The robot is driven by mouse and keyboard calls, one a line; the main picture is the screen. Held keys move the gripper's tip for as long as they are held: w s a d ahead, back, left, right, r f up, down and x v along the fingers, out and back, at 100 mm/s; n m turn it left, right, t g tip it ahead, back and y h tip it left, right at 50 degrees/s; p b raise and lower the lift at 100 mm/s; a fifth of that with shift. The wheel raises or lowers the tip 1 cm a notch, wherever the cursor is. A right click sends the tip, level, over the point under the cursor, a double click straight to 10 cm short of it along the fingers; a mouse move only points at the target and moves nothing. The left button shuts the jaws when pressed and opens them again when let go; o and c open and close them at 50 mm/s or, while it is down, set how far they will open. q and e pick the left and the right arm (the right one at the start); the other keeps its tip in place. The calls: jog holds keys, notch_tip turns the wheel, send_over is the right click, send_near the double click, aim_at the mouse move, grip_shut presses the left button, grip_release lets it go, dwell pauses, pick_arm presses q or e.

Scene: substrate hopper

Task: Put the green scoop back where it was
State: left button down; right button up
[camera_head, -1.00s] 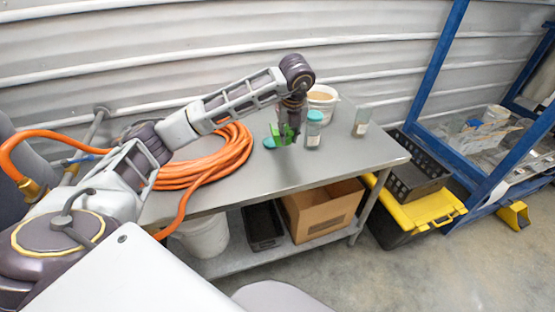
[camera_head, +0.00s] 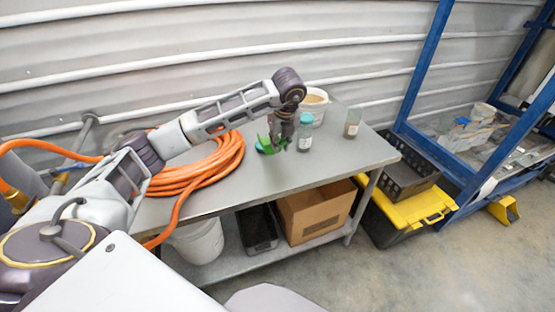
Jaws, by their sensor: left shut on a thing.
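The green scoop (camera_head: 275,136) is in my left gripper (camera_head: 281,139), which is shut on it over the right half of the metal table (camera_head: 235,181). I cannot tell whether the scoop touches the tabletop. A white tub (camera_head: 315,103) with brown contents stands just behind the gripper, partly hidden by it. A jar with a teal lid (camera_head: 305,121) stands close to the right of the gripper. My right gripper is not in view.
A second jar (camera_head: 352,124) stands near the table's right end. A coiled orange hose (camera_head: 205,170) covers the table's left part. A cardboard box (camera_head: 312,209) and a black tray (camera_head: 258,228) sit on the lower shelf. The table's front middle is clear.

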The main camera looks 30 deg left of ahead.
aim_at(283, 141)
pick_arm(q)
jog(key=shift+f, duration=1.9)
notch_tip(283, 141, down, 4)
jog(key=shift+r+p, duration=0.15)
jog(key=shift+p, duration=0.45)
jog(key=c, duration=1.3)
grip_release()
jog(key=b+v, duration=0.1)
jog(key=v, duration=1.1)
